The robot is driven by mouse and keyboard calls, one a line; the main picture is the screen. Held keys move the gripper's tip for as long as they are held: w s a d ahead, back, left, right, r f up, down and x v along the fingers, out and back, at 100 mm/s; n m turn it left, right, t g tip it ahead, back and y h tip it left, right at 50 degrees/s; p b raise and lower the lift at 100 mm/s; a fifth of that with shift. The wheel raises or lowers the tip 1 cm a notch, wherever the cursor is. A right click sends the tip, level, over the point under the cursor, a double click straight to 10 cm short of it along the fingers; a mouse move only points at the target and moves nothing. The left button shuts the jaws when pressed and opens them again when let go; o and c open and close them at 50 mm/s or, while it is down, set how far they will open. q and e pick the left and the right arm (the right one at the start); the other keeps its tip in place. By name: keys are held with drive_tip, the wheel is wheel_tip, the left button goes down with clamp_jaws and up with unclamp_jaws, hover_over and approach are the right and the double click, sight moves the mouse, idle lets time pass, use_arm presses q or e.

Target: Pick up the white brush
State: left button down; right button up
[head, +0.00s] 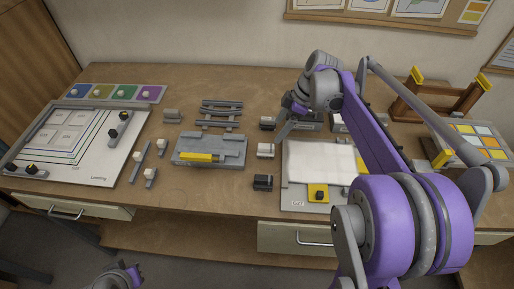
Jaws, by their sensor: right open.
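A small block with a pale, whitish top (265,150), which may be the white brush, lies on the wooden table left of a white sheet. Its shape is too small to make out for certain. My right gripper (284,126) is over the table just above and right of this block in the head view. It is open, and nothing shows between its fingers. One finger points down towards the table; the other is partly hidden. Part of my left arm's end (122,277) shows at the bottom edge, away from the table, and its jaw state is unclear.
A dark block (263,182) and a grey block (267,123) flank the pale one. A grey fixture with a yellow bar (202,157) stands left. The white sheet (315,163) lies right, partly behind my right arm. A wooden rack (437,102) stands far right.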

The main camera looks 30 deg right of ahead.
sight(266, 146)
drive_tip(key=x, duration=0.4)
drive_tip(key=shift+s+f, duration=0.1)
drive_tip(key=shift+f, duration=0.3)
drive_tip(key=x, duration=0.5)
drive_tip(key=shift+a+f, duration=0.25)
drive_tip(key=shift+a, duration=0.25)
clamp_jaws()
